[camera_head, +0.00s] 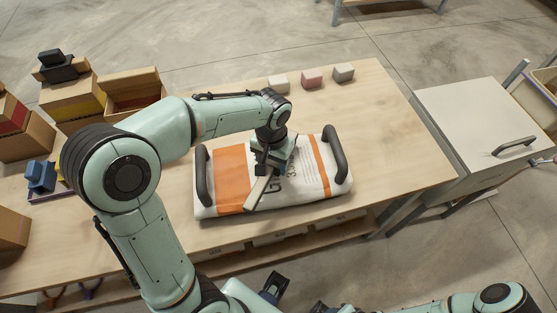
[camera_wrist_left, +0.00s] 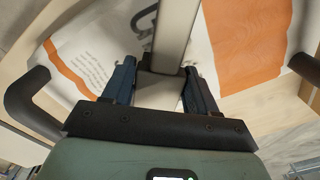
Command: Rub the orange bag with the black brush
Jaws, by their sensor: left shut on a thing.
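The orange bag (camera_head: 233,180) is white with orange bands and lies flat on the wooden table, with a dark curved handle at each end. It also fills much of the left wrist view (camera_wrist_left: 245,35). My left gripper (camera_head: 268,170) is over the middle of the bag, shut on the brush (camera_head: 257,194). The brush shows as a pale bar with a dark part by the fingers in the left wrist view (camera_wrist_left: 174,35). Its bristles are hidden, so I cannot tell whether they touch the bag. Part of my right gripper seems to show at the bottom edge, its fingers unclear.
Three small blocks (camera_head: 312,78) stand at the table's back edge. Cardboard boxes (camera_head: 133,92) and a blue object (camera_head: 41,176) are at the left. A grey cabinet (camera_head: 475,120) with a handle stands at the right. The tabletop (camera_head: 400,160) right of the bag is clear.

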